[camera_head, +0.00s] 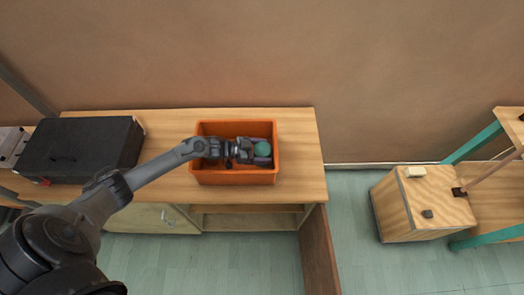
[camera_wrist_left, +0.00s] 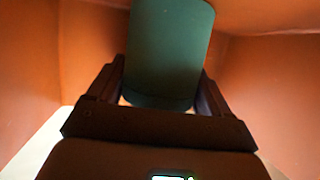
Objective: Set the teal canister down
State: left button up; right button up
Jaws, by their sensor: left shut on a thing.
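The teal canister (camera_head: 262,149) is in my left gripper (camera_head: 257,152), at the orange crate (camera_head: 235,178) on the wooden desk. The left wrist view shows the canister (camera_wrist_left: 168,55) between the two dark fingers of the left gripper (camera_wrist_left: 160,90), which are shut on it. Orange crate walls (camera_wrist_left: 270,80) surround it there. Whether the canister's base touches the crate floor cannot be told. My right gripper is not in view.
A black case (camera_head: 82,150) lies on the desk (camera_head: 300,160) left of the crate. The desk top right of the crate is clear. A wooden box (camera_head: 405,210) with small blocks on it stands on the floor at the right.

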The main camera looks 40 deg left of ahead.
pick_arm(q)
jog(key=shift+f, duration=0.1)
jog(key=o, duration=1.1)
jog(key=shift+c, duration=0.2)
jog(key=p+v, duration=0.1)
jog(key=v, duration=0.6)
jog(key=shift+s+a, duration=0.15)
jog(key=shift+a, duration=0.1)
jog(key=shift+r+p, duration=0.25)
jog(key=shift+p, duration=0.05)
